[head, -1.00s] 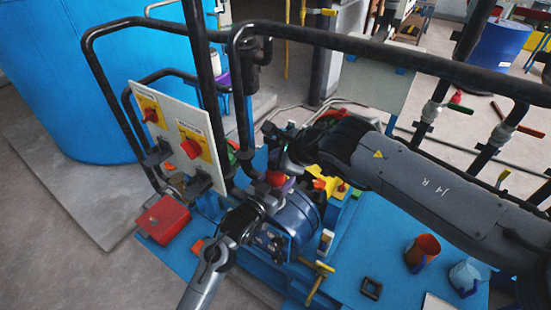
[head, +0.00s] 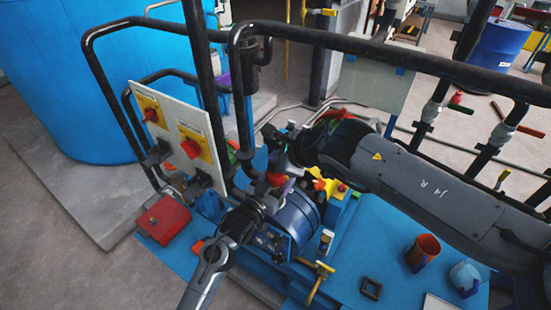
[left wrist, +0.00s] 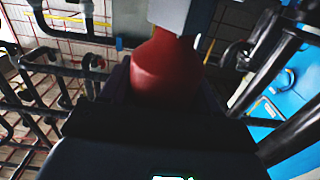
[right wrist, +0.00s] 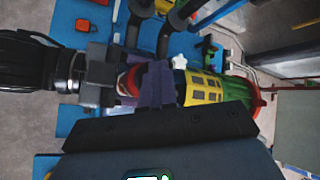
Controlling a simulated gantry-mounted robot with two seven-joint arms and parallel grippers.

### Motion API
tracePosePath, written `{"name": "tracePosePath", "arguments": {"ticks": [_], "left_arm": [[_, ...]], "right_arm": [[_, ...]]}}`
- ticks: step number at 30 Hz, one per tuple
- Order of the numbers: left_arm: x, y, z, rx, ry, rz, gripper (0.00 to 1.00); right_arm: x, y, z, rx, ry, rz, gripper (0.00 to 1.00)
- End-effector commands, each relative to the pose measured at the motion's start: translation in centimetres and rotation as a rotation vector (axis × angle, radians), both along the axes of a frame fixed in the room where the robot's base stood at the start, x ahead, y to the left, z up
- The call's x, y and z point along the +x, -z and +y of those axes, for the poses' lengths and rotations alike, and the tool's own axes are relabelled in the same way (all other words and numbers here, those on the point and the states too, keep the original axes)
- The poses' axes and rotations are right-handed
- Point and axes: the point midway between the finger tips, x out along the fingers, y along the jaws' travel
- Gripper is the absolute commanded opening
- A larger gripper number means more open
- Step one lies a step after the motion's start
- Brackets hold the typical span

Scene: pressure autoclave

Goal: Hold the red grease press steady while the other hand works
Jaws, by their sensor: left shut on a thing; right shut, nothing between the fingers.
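The red grease press (head: 274,178) is held above the blue machine, near the middle of the head view. My left gripper (head: 266,190) is shut on it. In the left wrist view the red body (left wrist: 165,75) sits between dark fingers, and a grey block covers part of its top. My right gripper (head: 286,186) is shut and empty, close beside the press. In the right wrist view its purple fingers (right wrist: 158,85) overlap the red press (right wrist: 130,80). I cannot tell whether they touch it. The lower part of the press is hidden.
A switch panel (head: 180,135) with red knobs and black pipe rails stand to the left and above. A red box (head: 163,219) lies at the left. An orange mug (head: 422,252) and a pale blue mug (head: 465,276) stand on the blue bench (head: 375,240) at the right.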

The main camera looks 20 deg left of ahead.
Motion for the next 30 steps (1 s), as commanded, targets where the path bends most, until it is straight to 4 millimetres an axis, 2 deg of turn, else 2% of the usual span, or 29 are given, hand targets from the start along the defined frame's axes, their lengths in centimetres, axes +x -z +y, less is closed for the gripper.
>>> {"name": "tracePosePath", "arguments": {"ticks": [5,18,30], "left_arm": [[0.0,-0.1,0.1,0.000,-0.002,-0.001,0.11],[0.0,-0.1,0.1,0.000,-0.001,-0.001,0.11],[0.0,0.0,0.0,0.000,-0.001,-0.001,0.11]], "right_arm": [[-0.1,-0.4,-0.1,-0.004,0.000,0.004,0.00],[-0.1,-2.8,0.0,-0.002,0.000,0.003,0.00],[-0.1,-3.1,0.0,0.000,0.000,0.001,0.00]]}}
